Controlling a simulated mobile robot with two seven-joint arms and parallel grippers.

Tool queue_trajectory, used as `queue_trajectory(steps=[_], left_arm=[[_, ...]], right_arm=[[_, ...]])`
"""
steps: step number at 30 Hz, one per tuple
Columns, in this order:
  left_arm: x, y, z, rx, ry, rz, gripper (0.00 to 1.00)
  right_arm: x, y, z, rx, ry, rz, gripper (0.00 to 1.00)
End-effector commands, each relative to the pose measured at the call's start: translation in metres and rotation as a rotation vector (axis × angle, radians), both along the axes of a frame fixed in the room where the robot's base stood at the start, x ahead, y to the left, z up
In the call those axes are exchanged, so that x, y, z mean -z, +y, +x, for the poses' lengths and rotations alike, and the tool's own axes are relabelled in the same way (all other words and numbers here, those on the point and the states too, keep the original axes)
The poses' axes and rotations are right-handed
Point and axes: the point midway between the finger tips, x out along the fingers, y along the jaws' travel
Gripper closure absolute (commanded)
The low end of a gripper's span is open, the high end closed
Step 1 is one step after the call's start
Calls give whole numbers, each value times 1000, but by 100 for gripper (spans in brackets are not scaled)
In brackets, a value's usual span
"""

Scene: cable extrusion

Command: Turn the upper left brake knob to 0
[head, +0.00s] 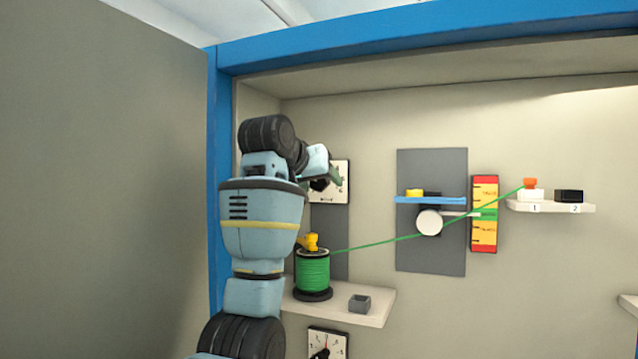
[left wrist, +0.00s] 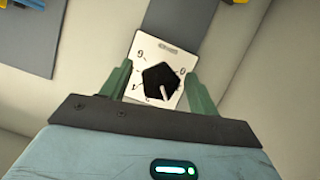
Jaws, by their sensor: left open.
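The upper left brake knob (left wrist: 160,77) is a black, many-sided knob on a white dial plate (left wrist: 158,50) with printed marks. In the left wrist view it lies between the two green fingers of my left gripper (left wrist: 158,69), which is open. A thin white mark shows on the knob's lower right part; the setting cannot be read surely. In the head view the dial plate (head: 342,184) is on the wall above the green spool, and my left gripper (head: 326,178) is in front of it, hiding most of the knob. My right gripper is not in view.
Below, a shelf (head: 375,314) holds a green cable spool (head: 313,274) and a grey box (head: 359,303). A second dial (head: 327,344) is under the shelf. A green cable (head: 385,241) runs right past a white roller (head: 429,222) and a red-yellow-green gauge (head: 484,236).

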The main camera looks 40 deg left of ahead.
Motion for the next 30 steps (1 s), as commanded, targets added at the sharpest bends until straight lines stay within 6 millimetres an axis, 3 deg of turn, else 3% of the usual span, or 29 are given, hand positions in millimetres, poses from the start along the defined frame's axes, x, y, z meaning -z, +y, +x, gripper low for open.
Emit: queue_trajectory(steps=[11,21,30], left_arm=[[2,1,5,0,0,1,41],[2,1,5,1,0,1,83],[2,1,5,2,-13,-40,83]], right_arm=[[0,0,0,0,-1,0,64],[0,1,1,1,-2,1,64],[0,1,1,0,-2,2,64]])
